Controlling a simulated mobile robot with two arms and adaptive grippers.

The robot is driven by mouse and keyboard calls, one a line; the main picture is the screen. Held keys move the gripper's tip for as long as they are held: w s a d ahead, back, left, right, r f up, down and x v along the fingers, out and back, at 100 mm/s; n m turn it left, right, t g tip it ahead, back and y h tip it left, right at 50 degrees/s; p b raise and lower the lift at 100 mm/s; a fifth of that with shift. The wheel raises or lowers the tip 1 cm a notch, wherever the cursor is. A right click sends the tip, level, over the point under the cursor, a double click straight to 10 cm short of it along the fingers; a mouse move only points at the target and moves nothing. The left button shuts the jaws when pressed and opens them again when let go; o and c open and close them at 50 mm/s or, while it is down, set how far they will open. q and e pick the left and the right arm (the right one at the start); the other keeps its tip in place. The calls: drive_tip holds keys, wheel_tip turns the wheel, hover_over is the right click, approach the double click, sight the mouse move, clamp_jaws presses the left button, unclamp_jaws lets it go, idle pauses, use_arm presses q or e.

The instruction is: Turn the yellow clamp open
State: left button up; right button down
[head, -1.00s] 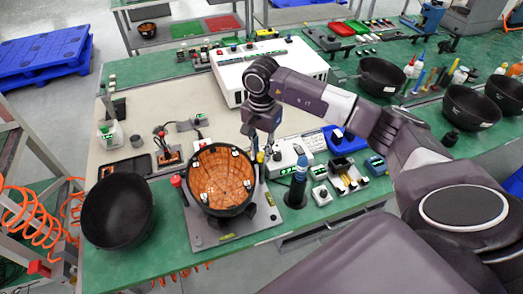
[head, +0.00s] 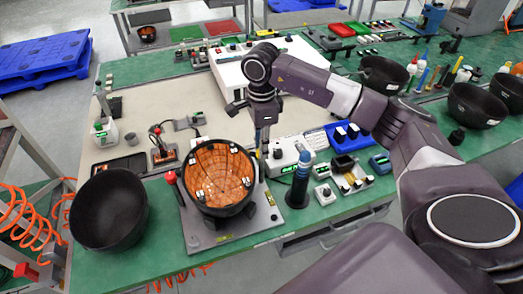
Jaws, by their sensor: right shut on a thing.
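A black bowl with an orange, grid-lined inside (head: 219,178) sits tilted in a grey fixture (head: 205,240) at the table's front edge. A red-knobbed clamp (head: 172,178) stands at the fixture's left side. The yellow clamp (head: 258,142) is at the fixture's right rear side, small and mostly hidden by my gripper. My right gripper (head: 260,132) points down there, beside the bowl's rim, and is shut on the clamp. The fingertips are too small to see clearly. My left gripper is not in view.
An empty black bowl (head: 109,210) stands left of the fixture. A dark bottle with a blue top (head: 299,180) and small instruments stand close on the right. A white box (head: 275,62) is behind. The beige mat (head: 135,100) has free room at the back left.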

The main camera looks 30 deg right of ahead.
drive_tip(key=m+b, duration=0.1)
drive_tip(key=m, duration=0.3)
drive_tip(key=shift+m+b, duration=0.3)
drive_tip(key=shift+b, duration=0.1)
drive_tip(key=shift+m+b, duration=0.5)
drive_tip(key=shift+m, duration=1.4)
drive_tip(key=shift+r, duration=0.1)
drive_tip(key=shift+w, duration=0.1)
drive_tip(key=c, duration=1.7)
unclamp_jaws()
wheel_tip(320, 180, up, 12)
drive_tip(key=shift+f, duration=0.1)
